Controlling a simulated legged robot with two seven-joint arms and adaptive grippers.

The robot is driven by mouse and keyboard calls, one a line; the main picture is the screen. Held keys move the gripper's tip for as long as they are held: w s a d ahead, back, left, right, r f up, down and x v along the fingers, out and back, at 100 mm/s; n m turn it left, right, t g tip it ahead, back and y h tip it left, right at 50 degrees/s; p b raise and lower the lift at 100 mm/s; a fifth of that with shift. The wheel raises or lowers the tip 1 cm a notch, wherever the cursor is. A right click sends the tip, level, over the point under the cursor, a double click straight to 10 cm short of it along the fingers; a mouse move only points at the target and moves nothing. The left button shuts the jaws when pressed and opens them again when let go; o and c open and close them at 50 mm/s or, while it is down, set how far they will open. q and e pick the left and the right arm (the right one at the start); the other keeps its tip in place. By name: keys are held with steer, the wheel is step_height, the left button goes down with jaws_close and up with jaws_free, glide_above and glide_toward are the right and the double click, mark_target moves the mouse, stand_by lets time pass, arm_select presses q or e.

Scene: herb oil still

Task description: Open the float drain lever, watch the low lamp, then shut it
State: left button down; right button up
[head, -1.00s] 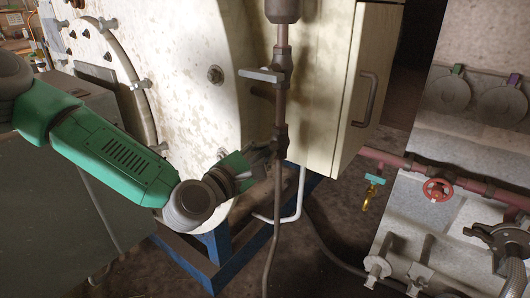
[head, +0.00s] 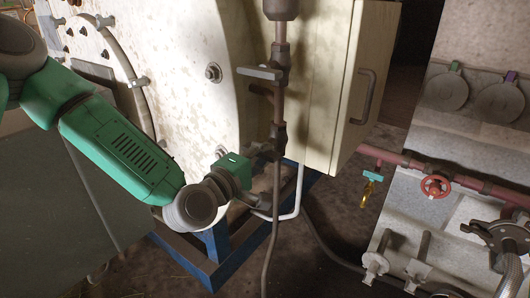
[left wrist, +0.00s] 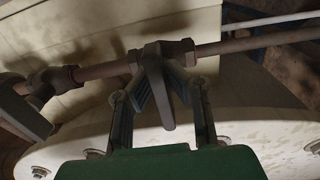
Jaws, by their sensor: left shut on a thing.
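A grey lever (left wrist: 157,85) sticks out across a pipe from a dark valve body (head: 279,138), the lower one on the vertical pipe. In the left wrist view the two fingers of my left gripper (left wrist: 163,88) are on either side of this lever, shut on it. In the head view my left gripper (head: 263,152) is beside the lower valve, its fingers partly hidden. A second flat lever (head: 260,74) sits on the upper valve and sticks out left, across the pipe. I cannot make out a low lamp. My right gripper is out of view.
The large pale vessel (head: 195,60) stands close behind my left arm. A cream cabinet (head: 330,90) with a dark handle is right of the pipe. A blue frame (head: 215,262) is below. At right are a red handwheel (head: 436,186) and a teal-handled tap (head: 372,176).

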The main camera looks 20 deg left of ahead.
arm_select(q)
steer(key=shift+s+d+f+m, duration=0.1)
steer(key=shift+s+f+m, duration=0.2)
steer(key=shift+f, duration=0.25)
steer(key=c, duration=1.6)
jaws_free()
steer(key=shift+r, duration=0.25)
steer(key=v, duration=0.7)
steer(key=shift+s+a, duration=0.15)
steer(key=shift+a, duration=0.05)
